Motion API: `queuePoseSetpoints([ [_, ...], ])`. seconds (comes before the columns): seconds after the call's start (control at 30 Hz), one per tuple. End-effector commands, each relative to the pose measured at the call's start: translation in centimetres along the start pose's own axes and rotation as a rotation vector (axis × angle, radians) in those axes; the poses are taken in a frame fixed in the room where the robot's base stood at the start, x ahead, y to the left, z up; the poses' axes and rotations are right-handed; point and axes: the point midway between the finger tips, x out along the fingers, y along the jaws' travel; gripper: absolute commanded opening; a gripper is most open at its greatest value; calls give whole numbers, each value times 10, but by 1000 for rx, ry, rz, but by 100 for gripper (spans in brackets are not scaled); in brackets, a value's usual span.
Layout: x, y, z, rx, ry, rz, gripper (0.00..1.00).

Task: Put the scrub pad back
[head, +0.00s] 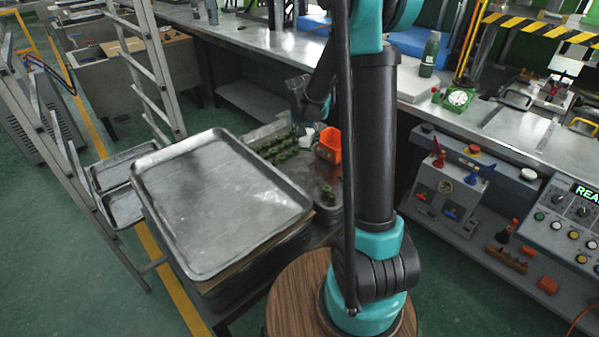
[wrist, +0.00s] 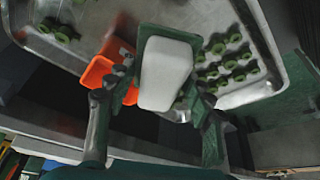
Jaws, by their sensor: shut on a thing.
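The scrub pad (wrist: 167,72), a white block with a green layer behind it, is between the two fingers of my gripper (wrist: 160,92) in the wrist view. My gripper is shut on it. In the head view my gripper (head: 300,100) hangs above the cart behind the large tray, partly hidden by my arm. A small white patch below it may be the pad, but it is too small to be sure. An orange bin (head: 330,142) stands close by on its right; it also shows in the wrist view (wrist: 98,72), left of the pad.
Several small green parts (head: 275,148) lie on the metal tray near the bin. They show right of the pad (wrist: 228,60) in the wrist view. A large empty tray (head: 215,200) sits on a stack in front. A bench with controls (head: 450,190) stands at right.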

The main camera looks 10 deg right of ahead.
Motion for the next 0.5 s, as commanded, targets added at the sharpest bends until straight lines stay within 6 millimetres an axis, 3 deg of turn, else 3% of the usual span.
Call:
queuePoseSetpoints([
  [0.3,-48,-15,-10,397,1,167,26],
  [0.5,-55,-17,-11,494,-1,206,26],
])
